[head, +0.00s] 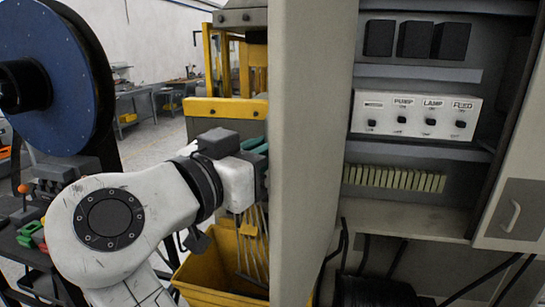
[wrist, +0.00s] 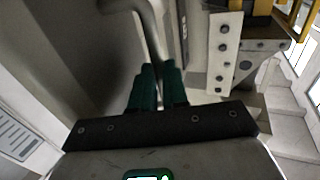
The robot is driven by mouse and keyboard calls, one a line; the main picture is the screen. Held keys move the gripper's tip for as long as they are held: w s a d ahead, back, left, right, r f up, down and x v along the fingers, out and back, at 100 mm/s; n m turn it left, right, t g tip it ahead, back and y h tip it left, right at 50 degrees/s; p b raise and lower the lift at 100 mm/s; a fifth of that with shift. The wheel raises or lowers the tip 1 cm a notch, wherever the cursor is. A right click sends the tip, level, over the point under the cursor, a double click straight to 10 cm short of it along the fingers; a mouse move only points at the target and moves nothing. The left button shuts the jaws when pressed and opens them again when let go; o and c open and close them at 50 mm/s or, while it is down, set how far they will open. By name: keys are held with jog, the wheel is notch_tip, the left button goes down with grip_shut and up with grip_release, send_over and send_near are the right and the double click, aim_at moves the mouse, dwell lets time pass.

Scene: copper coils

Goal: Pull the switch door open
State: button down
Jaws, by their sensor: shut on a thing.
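The switch door (head: 312,150) is a tall grey-beige panel, seen at a steep angle in the middle of the head view. It stands open, showing the cabinet's inside to its right. My gripper (head: 258,147) is on the left side of the door, its tips partly hidden by the door edge. In the wrist view, the green fingers of my gripper (wrist: 158,88) are shut on the door's grey handle (wrist: 146,22), a bent bar. The switch panel (head: 416,114), white with PUMP, LAMP and FEED labels, is in plain view inside the cabinet.
A yellow bin (head: 215,275) stands below my gripper. A blue reel (head: 55,80) stands at the far left. A smaller cabinet door (head: 512,215) with its own handle is at the right. Dark cables hang below the cabinet. Open floor shows behind my arm.

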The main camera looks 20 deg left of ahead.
jog(key=shift+w+a+r, duration=0.1)
jog(key=shift+w+a, duration=0.25)
jog(key=shift+a, duration=0.1)
jog(key=c, duration=1.1)
grip_release()
jog(key=shift+w, duration=0.15)
jog(key=shift+c, duration=0.2)
jog(key=shift+a, duration=0.1)
jog(key=b+v, duration=0.3)
jog(key=v, duration=0.8)
